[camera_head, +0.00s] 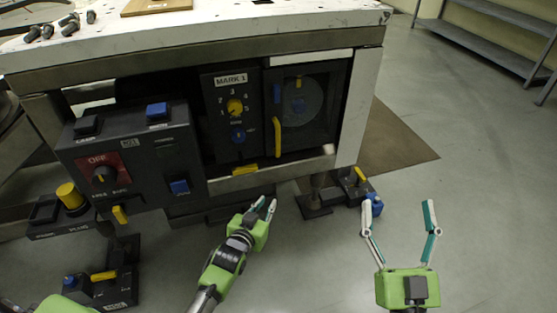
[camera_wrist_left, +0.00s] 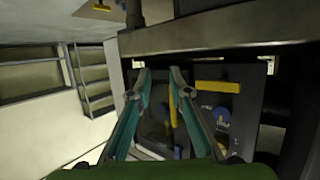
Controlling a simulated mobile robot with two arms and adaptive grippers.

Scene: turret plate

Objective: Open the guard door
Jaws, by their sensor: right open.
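The guard door (camera_head: 318,140) is a dark framed panel with a window at the right of the cabinet front, and it looks shut. A round grey disk (camera_head: 300,102) shows through its window. Its yellow upright handle (camera_head: 277,138) is on the door's left edge. My left gripper (camera_head: 266,204) is below the door and handle, apart from them. In the left wrist view, which looks upside down, my left fingers (camera_wrist_left: 160,74) are apart and empty, and the handle (camera_wrist_left: 173,116) shows beyond them. My right gripper (camera_head: 398,215) is open and empty over the floor at the right.
A box with a red OFF switch (camera_head: 105,175) juts out further left. A pedal unit (camera_head: 355,187) stands below the door.

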